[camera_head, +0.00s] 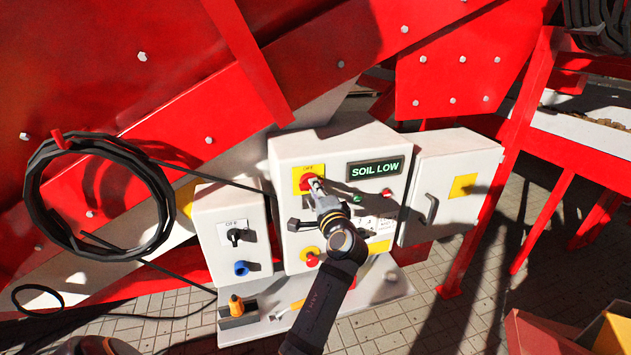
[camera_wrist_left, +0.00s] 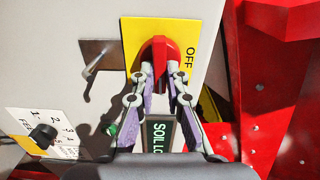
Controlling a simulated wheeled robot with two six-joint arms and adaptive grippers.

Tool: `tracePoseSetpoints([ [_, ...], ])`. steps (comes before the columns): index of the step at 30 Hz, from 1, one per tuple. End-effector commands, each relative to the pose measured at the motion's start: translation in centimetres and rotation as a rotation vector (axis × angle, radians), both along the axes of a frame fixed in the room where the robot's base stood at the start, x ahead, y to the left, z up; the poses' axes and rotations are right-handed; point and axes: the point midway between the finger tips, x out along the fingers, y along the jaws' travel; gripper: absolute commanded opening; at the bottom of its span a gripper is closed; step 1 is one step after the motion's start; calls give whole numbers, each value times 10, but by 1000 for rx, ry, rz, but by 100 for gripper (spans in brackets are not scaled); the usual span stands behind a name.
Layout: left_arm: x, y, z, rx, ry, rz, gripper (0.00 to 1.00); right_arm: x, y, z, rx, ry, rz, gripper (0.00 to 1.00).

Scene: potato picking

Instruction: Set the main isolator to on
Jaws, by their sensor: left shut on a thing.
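The main isolator is a red rotary handle (camera_head: 308,182) on a yellow plate at the top left of the white control box (camera_head: 284,160). The plate's visible word reads OFF. In the left wrist view the red handle (camera_wrist_left: 158,50) stands between my fingertips, with the yellow plate (camera_wrist_left: 132,40) behind it. My left gripper (camera_head: 315,187) is shut on the handle, one finger on each side; its fingertips also show in the left wrist view (camera_wrist_left: 160,78). The gripper and arm hide part of the box front. My right gripper is not in view.
A lit SOIL LOW display (camera_head: 375,170) is right of the isolator. A lever (camera_head: 299,224) sticks out below it, above a red knob on yellow (camera_head: 310,256). A smaller box with a black switch (camera_head: 237,235) stands left, a handled cabinet (camera_head: 455,170) right. A hose coil (camera_head: 38,190) hangs far left.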

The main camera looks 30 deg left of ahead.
Motion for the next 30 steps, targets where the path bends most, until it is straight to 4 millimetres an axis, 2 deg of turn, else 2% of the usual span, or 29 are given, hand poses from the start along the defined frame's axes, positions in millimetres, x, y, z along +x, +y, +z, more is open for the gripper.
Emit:
tracePoseSetpoints([
  [6, 0, 0, 0, 38, 48, 0, 0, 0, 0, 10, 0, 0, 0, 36],
  [22, 0, 0, -2, 50, 62, 0, 0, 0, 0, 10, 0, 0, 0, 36],
  [23, 0, 0, -2, 50, 62, 0, 17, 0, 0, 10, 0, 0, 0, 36],
  [24, 0, 0, -2, 50, 61, 0, 22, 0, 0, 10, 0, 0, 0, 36],
  [27, 0, 0, -2, 50, 61, 0, 36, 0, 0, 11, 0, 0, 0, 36],
  [30, 0, 0, -1, 50, 60, 0, 36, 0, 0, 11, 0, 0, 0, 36],
])
